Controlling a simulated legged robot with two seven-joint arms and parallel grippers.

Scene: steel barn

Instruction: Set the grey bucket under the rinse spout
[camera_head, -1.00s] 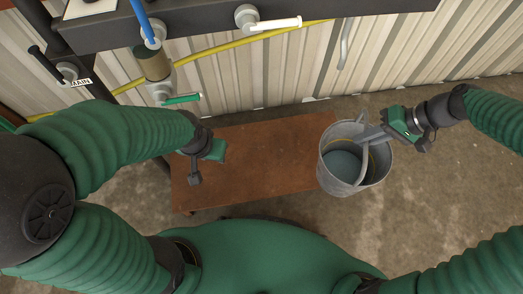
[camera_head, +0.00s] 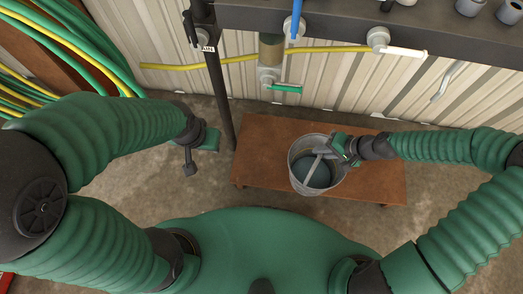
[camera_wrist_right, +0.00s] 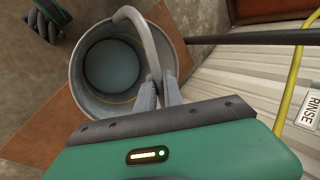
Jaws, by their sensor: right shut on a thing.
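The grey metal bucket (camera_head: 316,188) is over the brown bench (camera_head: 262,150); I cannot tell if it touches the top. My right gripper (camera_head: 328,152) is shut on the bucket's handle, which stands up between the fingers in the right wrist view (camera_wrist_right: 148,45). The bucket holds a blue-grey disc or liquid. A grey bent pipe (camera_head: 447,80) hangs at the wall to the right. A RINSE label (camera_wrist_right: 308,110) shows in the right wrist view; I cannot tell which spout it names. My left gripper (camera_head: 190,165) is left of the bench, its jaw opening unclear.
A dark pipe rack (camera_head: 340,22) runs along the corrugated wall behind the bench, with a white-lever valve (camera_head: 400,50) and a green-lever valve (camera_head: 285,88). A dark post (camera_head: 218,100) stands at the bench's left end. Coiled hoses (camera_head: 75,45) hang at far left. Bench top right is clear.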

